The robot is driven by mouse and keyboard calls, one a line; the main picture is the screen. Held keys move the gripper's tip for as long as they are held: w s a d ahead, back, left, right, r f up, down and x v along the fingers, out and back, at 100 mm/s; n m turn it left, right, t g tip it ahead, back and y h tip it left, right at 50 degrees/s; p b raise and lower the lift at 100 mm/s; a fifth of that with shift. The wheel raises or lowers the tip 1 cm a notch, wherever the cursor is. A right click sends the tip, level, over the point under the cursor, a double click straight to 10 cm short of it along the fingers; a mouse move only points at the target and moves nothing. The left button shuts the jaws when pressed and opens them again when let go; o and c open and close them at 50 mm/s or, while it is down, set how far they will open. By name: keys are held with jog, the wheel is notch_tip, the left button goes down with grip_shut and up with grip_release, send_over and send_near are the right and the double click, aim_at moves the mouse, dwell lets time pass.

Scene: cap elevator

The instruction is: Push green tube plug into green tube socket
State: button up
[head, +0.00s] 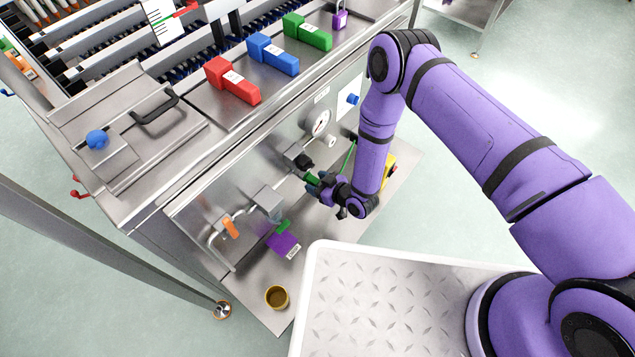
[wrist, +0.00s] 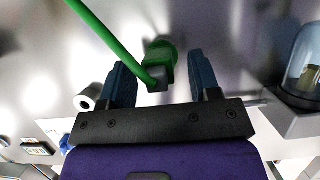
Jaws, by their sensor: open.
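My gripper (head: 318,187) is beside the front panel of the steel machine. In the wrist view its two blue fingers (wrist: 160,72) are open, one on each side of a green cylindrical piece with a dark grey end (wrist: 159,66), with gaps visible. A green tube (wrist: 106,30) runs from this end to the upper left. In the head view a green piece (head: 312,179) shows at my fingertips, below a black block (head: 299,160) on the panel. The green tube (head: 349,157) also shows behind my arm. I cannot tell plug from socket, or whether they are joined.
A gauge (head: 320,122) and a blue knob (head: 353,99) are above my gripper on the panel. An orange-handled pipe (head: 231,228), a purple block (head: 283,244) and a brown cup (head: 277,296) are to the left. A clear dome (wrist: 304,60) is at right in the wrist view.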

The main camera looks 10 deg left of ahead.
jog(key=v, duration=0.7)
dwell(0.9)
jog(key=shift+w, duration=0.1)
dwell(0.4)
